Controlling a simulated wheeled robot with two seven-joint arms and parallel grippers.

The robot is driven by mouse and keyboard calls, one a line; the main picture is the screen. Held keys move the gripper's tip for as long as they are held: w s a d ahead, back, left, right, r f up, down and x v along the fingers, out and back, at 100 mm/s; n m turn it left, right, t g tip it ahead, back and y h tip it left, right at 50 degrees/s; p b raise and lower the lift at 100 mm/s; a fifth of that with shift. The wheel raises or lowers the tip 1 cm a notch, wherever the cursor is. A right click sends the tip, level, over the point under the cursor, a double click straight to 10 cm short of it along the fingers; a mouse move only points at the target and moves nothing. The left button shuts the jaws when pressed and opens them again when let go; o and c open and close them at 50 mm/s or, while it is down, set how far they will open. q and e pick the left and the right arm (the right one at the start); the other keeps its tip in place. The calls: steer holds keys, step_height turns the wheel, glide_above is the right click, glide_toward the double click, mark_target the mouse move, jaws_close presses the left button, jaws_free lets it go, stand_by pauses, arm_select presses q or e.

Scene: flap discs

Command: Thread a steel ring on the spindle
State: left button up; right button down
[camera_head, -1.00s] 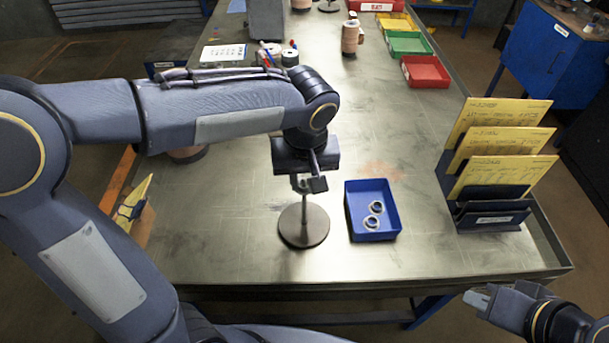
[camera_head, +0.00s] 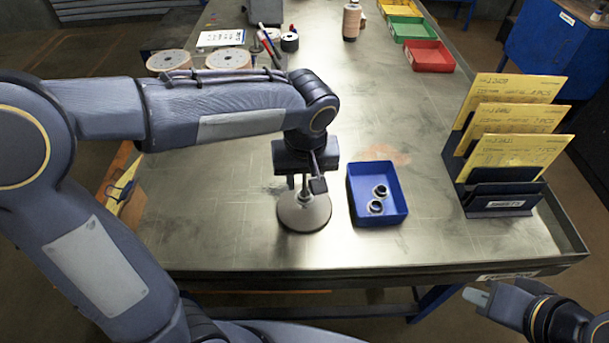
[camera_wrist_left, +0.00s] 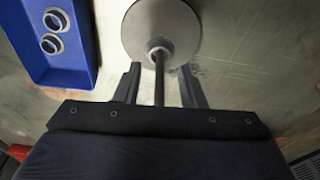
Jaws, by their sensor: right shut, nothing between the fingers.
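The spindle is a thin upright rod (camera_wrist_left: 159,82) on a round grey base (camera_head: 304,219), near the bench's front. A steel ring (camera_wrist_left: 157,49) is around the rod at its foot, resting low by the base; it also shows in the head view (camera_head: 305,198). My left gripper (camera_wrist_left: 158,80) is open, its fingers on either side of the rod and apart from the ring. In the head view my left gripper (camera_head: 309,183) hides the rod's upper part. Two more steel rings (camera_head: 378,198) lie in the blue tray (camera_head: 364,174). My right gripper (camera_head: 477,297) is shut and empty, off the bench's front edge.
A card rack (camera_head: 497,200) with yellow cards stands at the right. Red (camera_head: 430,57) and green (camera_head: 408,27) bins, spools and a pen holder are farther back. The bench top is clear around the spindle and tray.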

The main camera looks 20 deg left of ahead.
arm_select(q)
steer(key=shift+o, duration=1.2)
step_height(320, 180, up, 8)
steer(key=s, duration=0.1)
steer(key=shift+d, duration=0.2)
arm_select(e)
steer(key=shift+r, duration=0.3)
arm_select(q)
steer(key=shift+f, duration=0.1)
step_height(320, 180, up, 3)
steer(key=p, duration=0.3)
steer(key=shift+f, duration=0.15)
arm_select(e)
step_height(320, 180, up, 2)
steer(key=shift+r, duration=0.25)
steer(key=c, duration=2.1)
jaws_free()
steer(key=shift+c, duration=0.2)
